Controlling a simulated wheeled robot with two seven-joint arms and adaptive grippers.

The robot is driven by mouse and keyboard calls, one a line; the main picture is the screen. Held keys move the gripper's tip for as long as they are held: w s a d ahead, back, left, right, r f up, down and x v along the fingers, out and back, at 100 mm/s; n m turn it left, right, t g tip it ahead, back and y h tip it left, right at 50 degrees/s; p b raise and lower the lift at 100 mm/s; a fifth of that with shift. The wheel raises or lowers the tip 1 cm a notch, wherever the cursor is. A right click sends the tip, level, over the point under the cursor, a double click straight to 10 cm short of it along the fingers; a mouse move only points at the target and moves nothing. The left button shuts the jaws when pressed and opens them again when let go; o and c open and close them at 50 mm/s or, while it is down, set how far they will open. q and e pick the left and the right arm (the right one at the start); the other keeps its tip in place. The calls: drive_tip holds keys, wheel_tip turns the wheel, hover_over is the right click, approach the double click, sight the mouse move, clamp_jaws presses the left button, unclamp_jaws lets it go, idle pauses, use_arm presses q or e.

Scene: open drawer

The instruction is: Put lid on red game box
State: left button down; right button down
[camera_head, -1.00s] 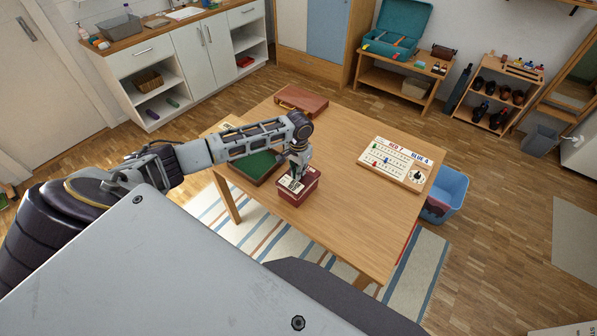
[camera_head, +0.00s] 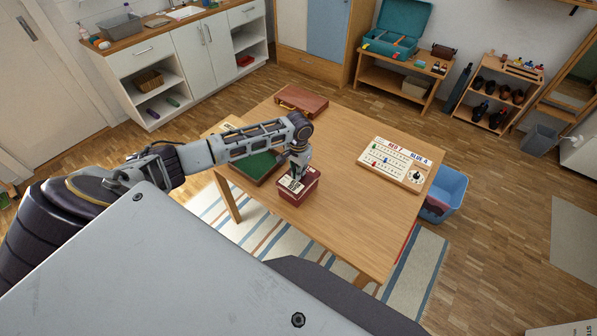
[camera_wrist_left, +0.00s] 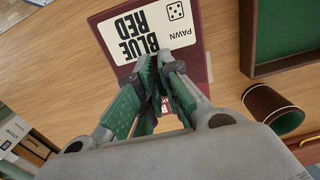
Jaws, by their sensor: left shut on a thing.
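The red game box (camera_head: 300,197) stands near the front edge of the wooden table. Its dark red lid (camera_wrist_left: 202,22), with a cream label reading "PAWN", "BLUE" and "RED", is at the top of the box; whether it is fully seated I cannot tell. My left gripper (camera_head: 296,173) points down over the box. In the left wrist view its green fingers (camera_wrist_left: 162,62) are close together at the edge of the label, shut on the lid, and their grip point is partly hidden. My right gripper is not in view.
A green-lined tray (camera_head: 258,168) lies close left of the box. A brown cup (camera_wrist_left: 272,108) lies near it in the wrist view. A game board (camera_head: 392,163) lies at the right and a brown case (camera_head: 302,100) at the back. The table's middle is clear.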

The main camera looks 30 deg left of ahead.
use_arm(q)
drive_tip(key=shift+p, duration=0.55)
idle(0.5)
drive_tip(key=shift+f, duration=1.6)
idle(2.0)
drive_tip(key=c, duration=1.5)
unclamp_jaws()
drive_tip(key=shift+r, duration=0.15)
drive_tip(key=shift+r, duration=5.85)
